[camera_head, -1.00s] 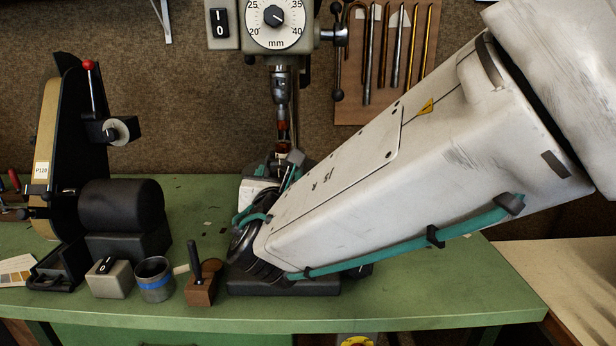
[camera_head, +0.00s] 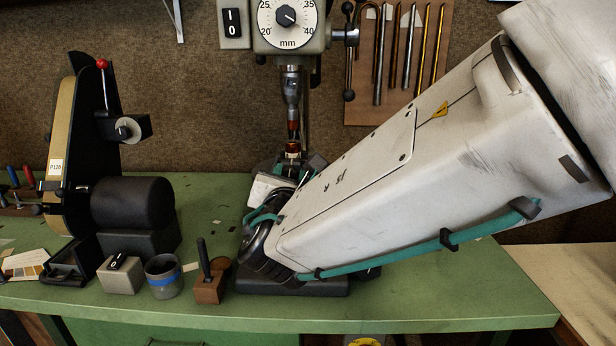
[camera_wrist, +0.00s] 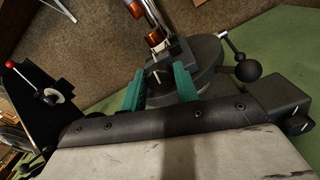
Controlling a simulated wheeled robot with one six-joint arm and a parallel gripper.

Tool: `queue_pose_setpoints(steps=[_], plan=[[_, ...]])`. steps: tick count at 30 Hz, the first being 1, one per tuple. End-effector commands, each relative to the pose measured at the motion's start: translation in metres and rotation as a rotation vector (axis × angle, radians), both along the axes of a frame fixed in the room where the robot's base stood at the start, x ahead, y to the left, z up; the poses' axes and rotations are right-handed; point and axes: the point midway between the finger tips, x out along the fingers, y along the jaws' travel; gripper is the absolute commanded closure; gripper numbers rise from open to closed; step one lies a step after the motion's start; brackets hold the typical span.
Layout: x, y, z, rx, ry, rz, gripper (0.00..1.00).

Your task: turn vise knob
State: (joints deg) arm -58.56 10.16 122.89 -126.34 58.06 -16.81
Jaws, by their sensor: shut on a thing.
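The dark grey vise (camera_wrist: 180,52) sits under the drill press in the wrist view, with a copper-coloured tube (camera_wrist: 152,35) at its top. My gripper (camera_wrist: 160,77) has two teal fingers at the vise's near face. A small metal knob (camera_wrist: 157,76) shows between them, and the fingers are shut on it, though the exact contact is hard to see. In the head view my gripper (camera_head: 284,186) is partly hidden by my wrist and forearm, which also cover most of the vise and the knob.
A black ball-ended handle (camera_wrist: 248,68) stands close right of my fingers. The drill press (camera_head: 291,85) rises behind. The belt sander (camera_head: 125,205), a switch box (camera_head: 120,274), a cup (camera_head: 163,277) and a wooden block (camera_head: 210,288) stand left. The green bench (camera_head: 440,295) is clear at right.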

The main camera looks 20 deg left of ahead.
Motion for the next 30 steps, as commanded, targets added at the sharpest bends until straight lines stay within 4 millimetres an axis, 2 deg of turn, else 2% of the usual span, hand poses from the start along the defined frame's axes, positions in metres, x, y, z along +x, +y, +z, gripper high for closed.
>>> queue_pose_setpoints(steps=[30], plan=[[0.0002, -0.0012, -0.0026, 0.928, 0.224, 0.000, 0.92]])
